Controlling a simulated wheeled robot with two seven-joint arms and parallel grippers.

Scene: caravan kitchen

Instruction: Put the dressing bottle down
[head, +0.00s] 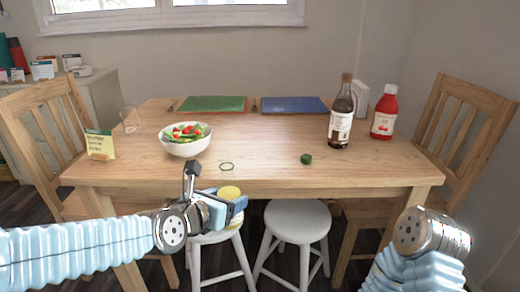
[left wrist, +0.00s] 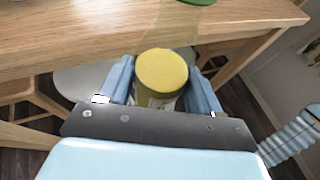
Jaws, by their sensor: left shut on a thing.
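The dressing bottle (head: 229,192) looks like clear glass with yellow contents and a green ring at its top. My left gripper (head: 225,207) is shut on it and holds it about upright in front of the table's near edge, above a stool. In the left wrist view the yellow contents (left wrist: 162,72) show between the two fingers (left wrist: 163,88), and the label below is partly hidden. A dark green cap (head: 306,158) lies on the table, apart from the bottle. My right arm is at the lower right, with no fingers visible.
The wooden table (head: 255,171) holds a salad bowl (head: 186,147), a dark bottle (head: 341,125), a red bottle (head: 384,113), a green mat (head: 212,104), a blue mat (head: 293,105), a glass (head: 130,119) and a card (head: 99,143). Bare wood lies between bowl and cap. Two white stools (head: 297,220) stand in front.

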